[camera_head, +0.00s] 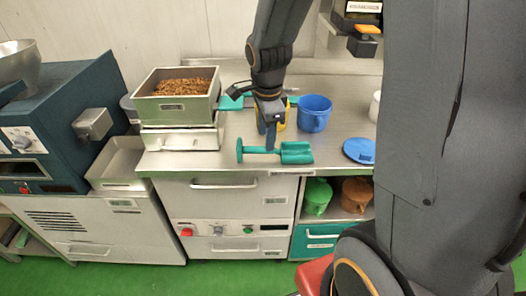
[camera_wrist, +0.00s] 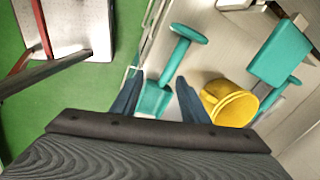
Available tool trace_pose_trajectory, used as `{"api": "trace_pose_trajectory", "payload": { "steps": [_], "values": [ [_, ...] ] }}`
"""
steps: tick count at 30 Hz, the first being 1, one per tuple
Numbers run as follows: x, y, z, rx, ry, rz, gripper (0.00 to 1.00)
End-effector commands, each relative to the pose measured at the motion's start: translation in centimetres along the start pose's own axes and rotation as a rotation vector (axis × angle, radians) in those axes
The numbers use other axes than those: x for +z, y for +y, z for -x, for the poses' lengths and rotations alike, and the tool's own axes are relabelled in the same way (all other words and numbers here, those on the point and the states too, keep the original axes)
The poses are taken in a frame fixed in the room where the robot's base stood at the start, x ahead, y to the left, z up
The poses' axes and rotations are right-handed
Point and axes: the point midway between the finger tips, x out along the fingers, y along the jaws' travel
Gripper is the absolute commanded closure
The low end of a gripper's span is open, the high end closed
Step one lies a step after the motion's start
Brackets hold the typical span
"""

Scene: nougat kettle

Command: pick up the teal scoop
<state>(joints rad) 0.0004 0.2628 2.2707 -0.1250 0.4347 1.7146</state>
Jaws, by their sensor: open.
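The teal scoop (camera_head: 297,153) lies on its side near the front edge of the steel counter. Its round end disc points left and its bowl points right. My gripper (camera_head: 270,146) points down at the handle, with a finger overlapping the scoop in this view; I cannot tell the height gap. In the wrist view the scoop (camera_wrist: 176,66) runs between my two open fingers, its bowl low between them and its handle and disc beyond the tips. My gripper (camera_wrist: 159,80) holds nothing. My palm may hide the bowl's lower end.
A yellow cup (camera_wrist: 230,103) stands close beside the gripper, partly hidden in the head view. A second teal tool (camera_wrist: 280,54) lies behind. A blue jug (camera_head: 314,114), blue lid (camera_head: 359,151) and nut-filled steel tray (camera_head: 178,108) share the counter.

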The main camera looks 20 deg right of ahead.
Motion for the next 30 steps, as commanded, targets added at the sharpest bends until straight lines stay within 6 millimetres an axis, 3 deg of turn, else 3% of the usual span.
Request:
{"api": "trace_pose_trajectory", "payload": {
  "steps": [3,9,23,30],
  "values": [
    [-0.1,-1.2,-0.4,-0.005,0.005,-0.158,0.59],
    [-0.1,-2.0,-0.8,-0.010,0.008,-0.280,0.59],
    [-0.1,-2.1,-3.9,-0.009,0.008,-0.287,0.59],
    [-0.2,-2.2,-6.4,-0.008,0.008,-0.285,0.59]
  ]
}}
